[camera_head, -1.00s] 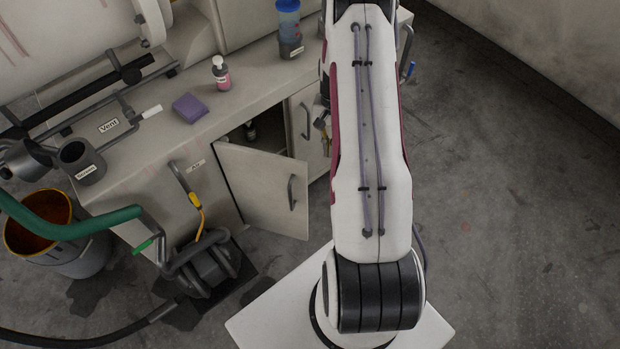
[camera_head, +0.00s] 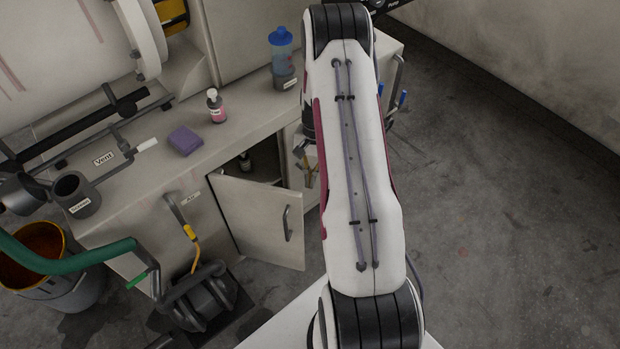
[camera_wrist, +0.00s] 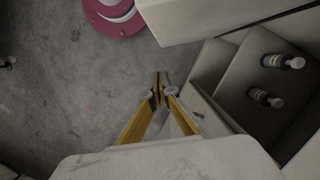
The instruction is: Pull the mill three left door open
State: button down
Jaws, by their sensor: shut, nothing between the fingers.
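A pale cabinet door (camera_head: 258,215) stands swung out at the front of the bench, with a dark upright handle (camera_head: 288,223). No mill number is readable on it. Behind it the dark cabinet inside (camera_head: 265,160) shows, with a small bottle in it. My gripper (camera_head: 309,178) is right of this door, in front of the neighbouring cabinet front, partly hidden by my arm. In the wrist view my gripper's yellow fingers (camera_wrist: 159,92) are shut and empty, apart from the pale panel (camera_wrist: 195,18) above, which looks like the open door. Two bottles (camera_wrist: 284,62) (camera_wrist: 264,98) stand inside the cabinet.
On the bench top are a purple block (camera_head: 185,141), a pink bottle (camera_head: 215,106) and a blue-capped container (camera_head: 282,60). A bucket (camera_head: 45,265), a green hose (camera_head: 70,257) and a dark pump-like unit (camera_head: 205,300) stand left. The floor at right is clear.

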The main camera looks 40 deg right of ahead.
jog(key=s+a+f, duration=0.3)
jog(key=a+f, duration=0.1)
jog(key=f, duration=0.3)
jog(key=shift+s+a+f, duration=0.2)
jog(key=shift+a+f, duration=0.15)
jog(key=shift+a, duration=0.05)
dwell(0.6)
jog(key=shift+m, duration=0.8)
jog(key=shift+s+a, duration=0.55)
jog(key=shift+a, duration=0.25)
jog(key=shift+s+a, duration=0.55)
jog(key=shift+a, duration=0.3)
jog(key=shift+s+a, duration=0.55)
jog(key=shift+a, duration=0.25)
jog(key=shift+s+a, duration=0.4)
jog(key=shift+a, duration=0.45)
jog(key=shift+s+a, duration=0.45)
jog(key=shift+a, duration=0.4)
jog(key=shift+s+a, duration=0.4)
jog(key=shift+a, duration=0.45)
jog(key=shift+d, duration=0.25)
notch_tip(320, 180, up, 10)
send_over(300, 226)
jog(key=s, duration=0.3)
jog(key=shift+f, duration=0.15)
